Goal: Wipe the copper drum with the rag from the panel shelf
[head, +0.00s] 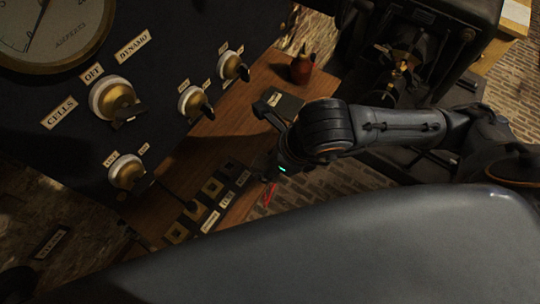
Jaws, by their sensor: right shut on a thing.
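My right gripper (271,178) comes in from the right and points down at the near edge of the wooden panel shelf (238,118). It is shut on a small red piece that looks like the rag (268,196), which hangs just below the fingers. Most of the fingers are dark and hard to make out. The copper drum (401,62) shows as a coppery glint inside the black machine at the upper right, partly in shadow. The rag and the drum are well apart. My left gripper is not in view.
A dark panel with a dial (50,28) and brass switches (116,101) stands on the left. A reddish-brown oil can (302,68) and a dark flat item (287,104) are on the shelf. Labelled dark blocks (212,188) line its near end. Brick floor (340,180) lies beyond.

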